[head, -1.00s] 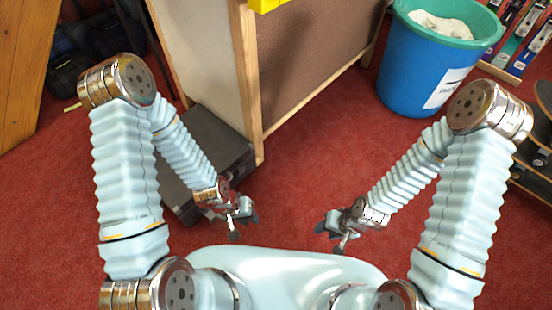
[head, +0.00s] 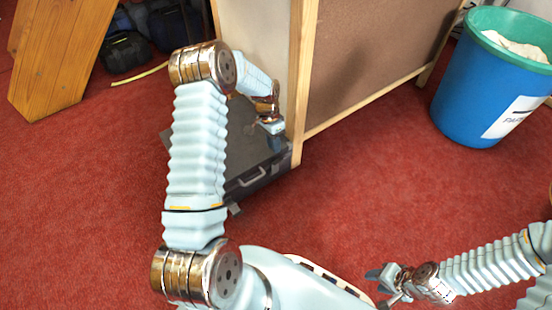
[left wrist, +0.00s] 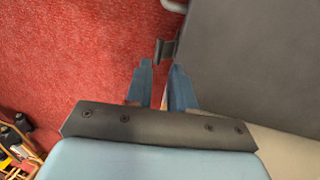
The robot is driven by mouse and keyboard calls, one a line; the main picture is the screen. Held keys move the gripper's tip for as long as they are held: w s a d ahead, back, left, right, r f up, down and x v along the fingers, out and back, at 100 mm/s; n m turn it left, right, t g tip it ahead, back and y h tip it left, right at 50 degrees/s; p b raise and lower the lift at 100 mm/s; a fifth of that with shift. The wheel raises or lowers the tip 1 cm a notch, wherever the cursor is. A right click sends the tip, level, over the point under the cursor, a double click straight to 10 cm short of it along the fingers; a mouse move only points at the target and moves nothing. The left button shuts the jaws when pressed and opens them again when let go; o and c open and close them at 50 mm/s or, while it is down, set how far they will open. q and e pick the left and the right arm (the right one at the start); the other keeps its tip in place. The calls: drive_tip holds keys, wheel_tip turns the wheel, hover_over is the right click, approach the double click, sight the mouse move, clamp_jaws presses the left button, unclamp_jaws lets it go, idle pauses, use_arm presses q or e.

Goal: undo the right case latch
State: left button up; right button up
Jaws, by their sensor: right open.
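The dark grey case (head: 240,185) lies on the floor against the panelled bench, its handle (head: 252,178) on the front side. In the left wrist view the case (left wrist: 250,60) fills the right side. A small grey latch (left wrist: 166,49) stands out from its edge, just beyond my left fingertips; it looks like the right one, nearest the bench. My left gripper (left wrist: 163,68) is open, with a gap between its fingers and nothing held. In the head view my left gripper (head: 276,140) is over the case's right end. My right gripper (head: 380,283) is open and empty, low, away from the case.
The bench's wooden post (head: 300,90) stands close to the right of my left gripper. A blue bin (head: 470,90) is at the right. A wooden board (head: 60,60) and dark bags (head: 125,50) are at the upper left. Red carpet between is clear.

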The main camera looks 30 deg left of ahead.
use_arm(q)
wheel_tip(320, 180, down, 6)
drive_tip(key=d, duration=0.1)
drive_tip(key=shift+s+f+b, duration=0.2)
drive_tip(key=shift+s+b, duration=0.05)
drive_tip(key=shift+b, duration=0.15)
drive_tip(key=shift+d, duration=0.1)
clamp_jaws()
idle(1.0)
